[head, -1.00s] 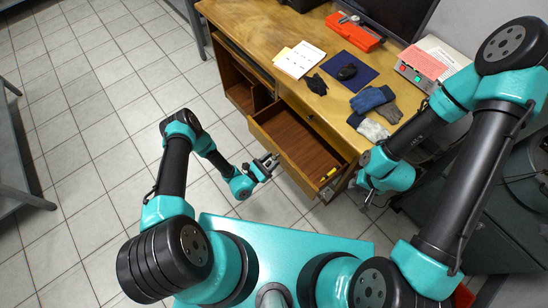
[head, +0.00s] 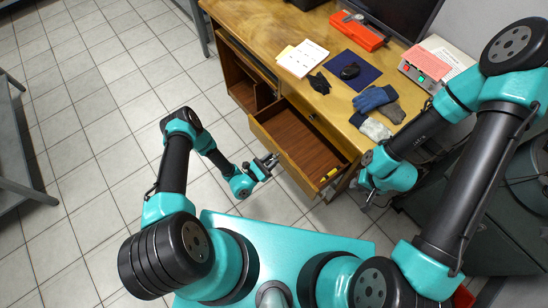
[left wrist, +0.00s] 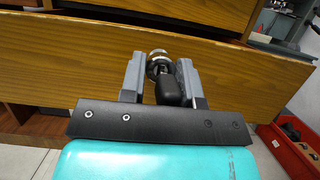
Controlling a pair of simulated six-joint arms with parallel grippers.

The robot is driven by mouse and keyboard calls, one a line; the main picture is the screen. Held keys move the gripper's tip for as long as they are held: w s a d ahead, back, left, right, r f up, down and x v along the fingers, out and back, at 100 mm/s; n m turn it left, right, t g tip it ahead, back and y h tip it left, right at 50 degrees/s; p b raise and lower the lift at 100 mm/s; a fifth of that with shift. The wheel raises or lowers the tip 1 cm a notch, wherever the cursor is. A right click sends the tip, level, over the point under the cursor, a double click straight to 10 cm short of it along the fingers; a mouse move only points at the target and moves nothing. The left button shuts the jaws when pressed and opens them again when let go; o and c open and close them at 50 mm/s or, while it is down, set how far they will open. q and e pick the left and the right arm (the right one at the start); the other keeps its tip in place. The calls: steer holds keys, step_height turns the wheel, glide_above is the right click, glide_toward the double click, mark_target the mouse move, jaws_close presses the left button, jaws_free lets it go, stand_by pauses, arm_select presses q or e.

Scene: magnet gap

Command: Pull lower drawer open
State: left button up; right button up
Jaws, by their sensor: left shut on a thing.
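The lower drawer (head: 298,140) of the wooden desk stands pulled out in the head view, with its inside showing. A small yellow item (head: 328,174) lies in it at the right end. In the left wrist view the wooden drawer front (left wrist: 60,75) spans the picture, with a round metal knob (left wrist: 158,56) at its middle. My left gripper (head: 268,162) is at the drawer front; in the left wrist view its fingers (left wrist: 160,78) are on both sides of the knob and shut on it. My right gripper (head: 368,203) hangs beside the drawer's right end; its jaw opening is unclear.
The desk top (head: 290,75) holds papers (head: 302,59), a mouse on a blue pad (head: 354,66), gloves (head: 372,99), a red tool case (head: 358,33) and a box with buttons (head: 425,75). A red bin (left wrist: 292,150) shows at the right in the left wrist view.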

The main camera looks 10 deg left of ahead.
arm_select(q)
steer(key=s+a, duration=0.5)
steer(key=s, duration=0.1)
steer(key=shift+s+a, duration=0.15)
steer(key=shift+a, duration=0.05)
stand_by(0.7)
steer(key=shift+a, duration=0.1)
steer(key=shift+s+a, duration=1.55)
steer(key=shift+s, duration=0.3)
steer(key=o, duration=0.9)
steer(key=shift+o, duration=0.2)
steer(key=shift+s, duration=0.1)
steer(key=s+a, duration=0.5)
steer(key=s, duration=0.1)
steer(key=shift+a, duration=0.1)
